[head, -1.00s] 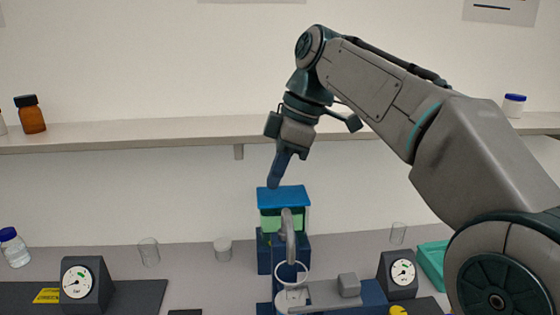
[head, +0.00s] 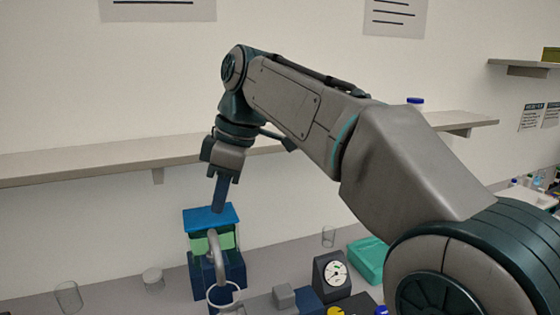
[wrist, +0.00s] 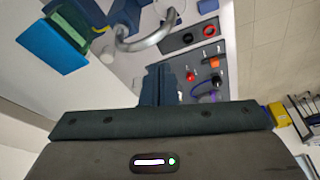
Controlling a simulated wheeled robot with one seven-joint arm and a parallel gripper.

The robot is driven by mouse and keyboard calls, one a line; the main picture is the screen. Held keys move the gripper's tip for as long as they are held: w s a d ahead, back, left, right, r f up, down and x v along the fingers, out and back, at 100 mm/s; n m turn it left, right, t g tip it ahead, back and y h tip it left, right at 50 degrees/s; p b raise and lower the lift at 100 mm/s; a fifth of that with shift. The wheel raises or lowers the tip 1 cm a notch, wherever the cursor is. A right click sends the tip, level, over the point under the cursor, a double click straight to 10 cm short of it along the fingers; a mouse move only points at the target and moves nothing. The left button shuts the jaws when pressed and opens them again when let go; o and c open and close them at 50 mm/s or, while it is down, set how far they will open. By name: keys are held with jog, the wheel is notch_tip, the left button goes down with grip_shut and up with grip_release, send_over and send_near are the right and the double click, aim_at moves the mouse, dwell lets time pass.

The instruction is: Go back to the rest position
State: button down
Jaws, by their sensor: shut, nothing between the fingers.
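My gripper (head: 220,207) is shut and empty. In the head view it points down, and its fingertips show just at the blue lid of the rig (head: 211,218); I cannot tell whether they touch it. The rig has a green block (head: 226,240) under the lid and a dark blue body, with a grey curved pipe (head: 216,252) in front. In the wrist view my gripper's closed fingers (wrist: 160,80) show at the middle, with the blue lid (wrist: 52,45) apart from them at upper left and the pipe (wrist: 150,42) above.
A wall shelf (head: 90,165) runs behind my arm. On the bench are a dial gauge (head: 332,272), a teal tray (head: 369,259), a clear glass (head: 68,296) and a white cup (head: 153,279). The wrist view shows a dark panel with red and orange parts (wrist: 211,58).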

jog(key=s+d+f+m+t+h, duration=0.1)
jog(key=s+d+f+m, duration=0.3)
jog(key=d, duration=0.5)
jog(key=s+d+f+m+t+h, duration=0.1)
jog(key=s+d+f+m, duration=0.3)
jog(key=d+f+m, duration=0.4)
jog(key=s+d+f+m+t+h, duration=0.1)
jog(key=s+d+f+m+t, duration=0.1)
jog(key=s+d+f+m, duration=0.3)
jog(key=d+f+m, duration=0.1)
jog(key=d+f, duration=0.3)
jog(key=d, duration=0.1)
jog(key=shift+f+m, duration=0.4)
